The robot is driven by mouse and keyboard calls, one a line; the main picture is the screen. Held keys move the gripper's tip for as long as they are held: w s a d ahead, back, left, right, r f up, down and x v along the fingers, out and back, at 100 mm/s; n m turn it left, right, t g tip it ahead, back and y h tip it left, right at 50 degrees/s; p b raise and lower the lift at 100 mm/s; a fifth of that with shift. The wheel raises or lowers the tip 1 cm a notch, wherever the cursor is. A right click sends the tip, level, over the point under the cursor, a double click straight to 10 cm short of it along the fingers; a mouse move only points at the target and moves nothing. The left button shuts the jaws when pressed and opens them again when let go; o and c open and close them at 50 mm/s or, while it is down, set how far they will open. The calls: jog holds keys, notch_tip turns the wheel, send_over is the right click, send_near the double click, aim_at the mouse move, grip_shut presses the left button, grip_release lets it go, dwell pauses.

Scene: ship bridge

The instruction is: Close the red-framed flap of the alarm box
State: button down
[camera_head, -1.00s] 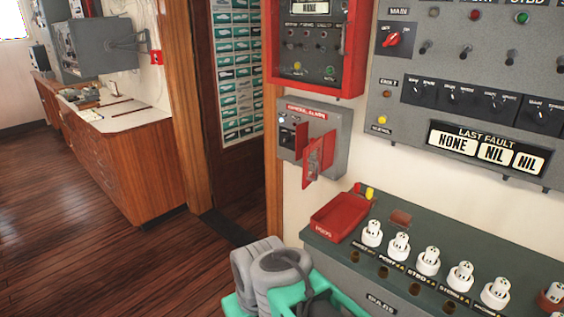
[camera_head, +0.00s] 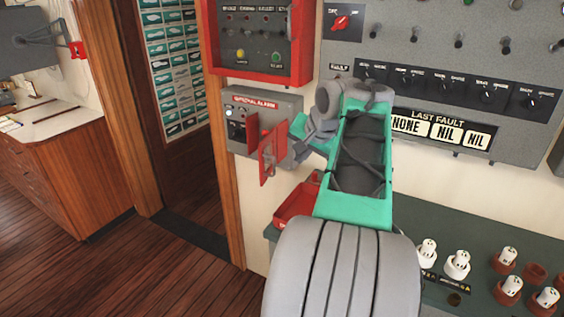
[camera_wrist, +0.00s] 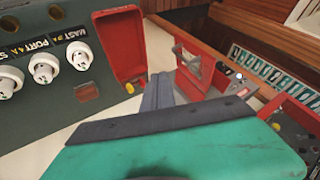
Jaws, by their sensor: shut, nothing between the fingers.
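The grey alarm box (camera_head: 287,103), lettered along its top, is on the wall below a red-framed panel. Its red-framed flap (camera_head: 267,160) stands open, sticking out from the box front. The flap also shows in the wrist view (camera_wrist: 190,80), just right of my fingers. My gripper (camera_head: 299,150) is shut and empty at the right side of the box, to the right of the flap. In the wrist view my gripper (camera_wrist: 158,92) points at the wall beside the flap. I cannot tell whether the fingers touch the flap. My arm hides part of the wall right of the box.
A red tray (camera_head: 293,205) lies below the box, partly behind my arm; it also shows in the wrist view (camera_wrist: 122,45). The red-framed panel (camera_head: 304,75) is just above. Open floor lies at left.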

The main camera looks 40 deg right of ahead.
aim_at(274, 158)
jog(key=w+d+f+p, duration=0.1)
jog(key=w+f, duration=0.6)
jog(key=w, duration=0.2)
jog(key=shift+w+f, duration=0.15)
jog(key=shift+f, duration=0.25)
